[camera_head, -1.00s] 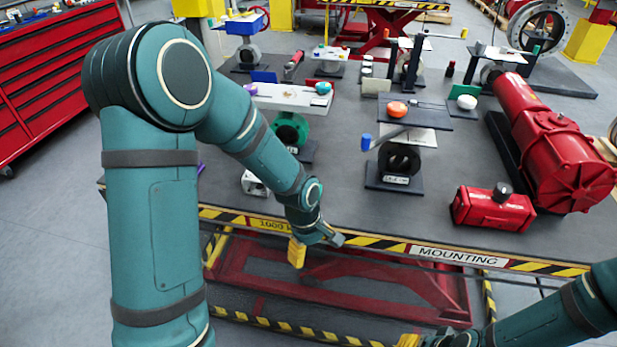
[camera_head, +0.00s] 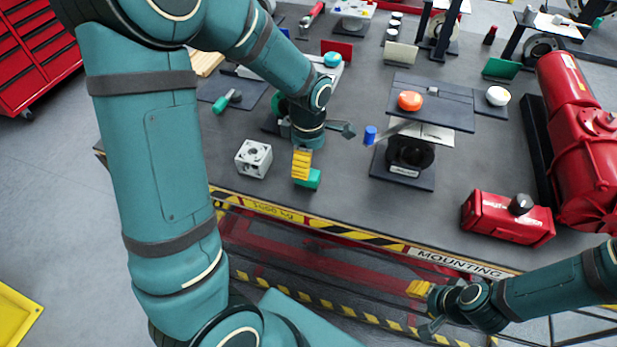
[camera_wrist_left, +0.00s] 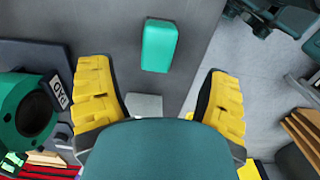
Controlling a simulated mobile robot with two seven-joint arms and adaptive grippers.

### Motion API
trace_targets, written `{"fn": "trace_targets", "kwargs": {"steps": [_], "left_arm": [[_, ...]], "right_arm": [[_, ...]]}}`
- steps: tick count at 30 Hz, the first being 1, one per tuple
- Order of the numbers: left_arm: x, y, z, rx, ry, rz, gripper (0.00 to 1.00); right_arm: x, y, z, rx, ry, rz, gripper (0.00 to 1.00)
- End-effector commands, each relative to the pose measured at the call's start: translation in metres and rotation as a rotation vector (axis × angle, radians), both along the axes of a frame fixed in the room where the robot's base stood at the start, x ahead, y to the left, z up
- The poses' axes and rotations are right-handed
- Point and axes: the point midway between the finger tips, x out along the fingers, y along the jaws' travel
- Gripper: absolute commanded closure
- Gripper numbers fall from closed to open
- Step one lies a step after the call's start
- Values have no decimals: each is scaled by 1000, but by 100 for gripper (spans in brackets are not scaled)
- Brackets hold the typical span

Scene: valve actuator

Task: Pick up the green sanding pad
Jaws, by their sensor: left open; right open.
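The green sanding pad (camera_head: 308,180) is a small green block on the grey table top near its striped front edge. In the left wrist view the pad (camera_wrist_left: 159,46) lies flat, ahead of and between the two yellow fingers. My left gripper (camera_head: 301,165) is over the table beside the pad and hides part of it in the head view. In the left wrist view my left gripper (camera_wrist_left: 158,85) is open, with nothing between its fingers. My right gripper (camera_head: 420,289) is open and empty in front of the table's front edge, far from the pad.
A white cube-shaped block (camera_head: 253,158) stands left of the pad. A stand with an orange disc (camera_head: 410,101) is to the right. A red box (camera_head: 507,218) sits at the front right. A green valve (camera_wrist_left: 25,115) is at the left wrist view's left edge.

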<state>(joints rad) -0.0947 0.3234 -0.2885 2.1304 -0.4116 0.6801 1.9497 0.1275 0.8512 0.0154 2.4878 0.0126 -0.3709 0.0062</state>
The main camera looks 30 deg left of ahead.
Motion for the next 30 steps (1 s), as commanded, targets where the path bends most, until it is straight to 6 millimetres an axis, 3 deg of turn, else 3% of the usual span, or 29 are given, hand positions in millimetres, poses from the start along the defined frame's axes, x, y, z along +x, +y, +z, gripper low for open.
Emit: {"fn": "trace_targets", "kwargs": {"steps": [3,10,19,29,30], "left_arm": [[0,0,-18,0,3,1,22],[0,1,-32,1,2,0,22],[1,3,-72,0,2,0,22],[1,3,-78,-1,-1,0,22],[1,3,-77,-1,-1,0,32]], "right_arm": [[-1,0,-3,0,2,2,53],[-2,0,-5,1,4,4,53],[-4,1,-11,2,8,7,53],[-4,1,-11,2,9,8,53],[-4,1,-11,2,9,8,53]]}}
